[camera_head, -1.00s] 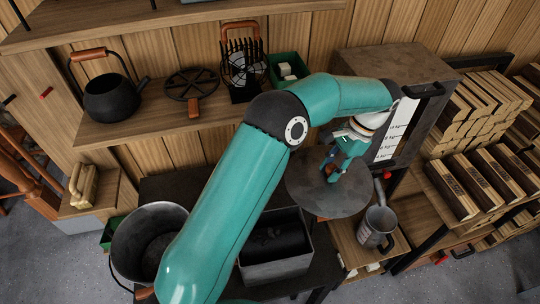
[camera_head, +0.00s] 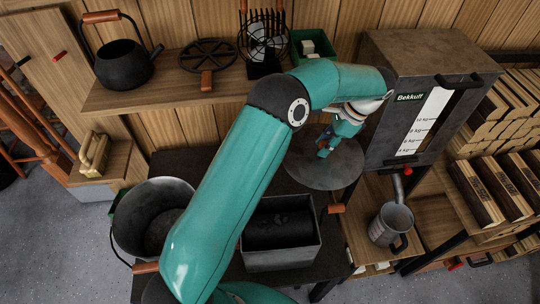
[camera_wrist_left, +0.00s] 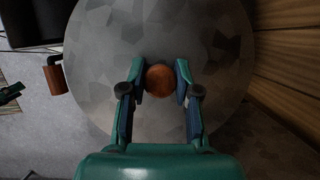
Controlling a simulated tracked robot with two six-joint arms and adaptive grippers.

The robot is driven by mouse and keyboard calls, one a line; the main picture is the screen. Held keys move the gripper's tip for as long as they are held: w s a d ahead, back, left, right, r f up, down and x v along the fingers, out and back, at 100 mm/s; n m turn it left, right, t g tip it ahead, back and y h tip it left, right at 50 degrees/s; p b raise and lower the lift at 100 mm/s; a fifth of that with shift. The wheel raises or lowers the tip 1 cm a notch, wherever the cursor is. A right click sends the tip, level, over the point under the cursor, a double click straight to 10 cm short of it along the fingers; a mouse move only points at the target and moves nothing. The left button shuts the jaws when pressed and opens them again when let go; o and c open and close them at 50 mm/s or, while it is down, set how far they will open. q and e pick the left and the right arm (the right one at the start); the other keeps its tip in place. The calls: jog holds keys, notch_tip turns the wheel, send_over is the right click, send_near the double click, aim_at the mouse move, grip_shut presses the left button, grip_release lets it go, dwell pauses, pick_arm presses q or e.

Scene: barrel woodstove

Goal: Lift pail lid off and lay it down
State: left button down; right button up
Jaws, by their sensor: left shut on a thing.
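The pail lid (camera_head: 310,174) is a round, flat grey metal disc with a wooden knob (camera_wrist_left: 160,79) at its middle. My left gripper (camera_head: 325,150) is shut on the knob, with one finger on each side in the wrist view (camera_wrist_left: 161,82). The lid looks about level over the right end of the dark table; I cannot tell whether it touches anything beneath. A grey metal pail (camera_head: 128,220) with a wooden-gripped bail stands open at the left, partly behind my left arm. My right gripper is out of view.
A metal jug (camera_head: 390,226) is at the right. A large dark cabinet (camera_head: 420,55) stands behind. A kettle (camera_head: 123,66) sits on the shelf.

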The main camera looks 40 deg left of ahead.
pick_arm(q)
jog(key=s+a+f+m+t+b, duration=0.1)
jog(key=a+f+m+b, duration=0.1)
jog(key=a+f+b, duration=0.2)
jog(key=s+a+f+m+t+b, duration=0.1)
jog(key=a+f+m+b, duration=0.2)
jog(key=a+f, duration=0.4)
jog(key=s+a+f+m+y+b, duration=0.1)
jog(key=a+f+b, duration=0.4)
jog(key=f, duration=0.5)
jog(key=shift+a+m+t, duration=0.4)
jog(key=shift+a+m, duration=0.3)
jog(key=shift+a, duration=0.1)
jog(key=shift+f, duration=0.5)
jog(key=shift+f+b, duration=0.9)
jog(key=shift+f, duration=0.15)
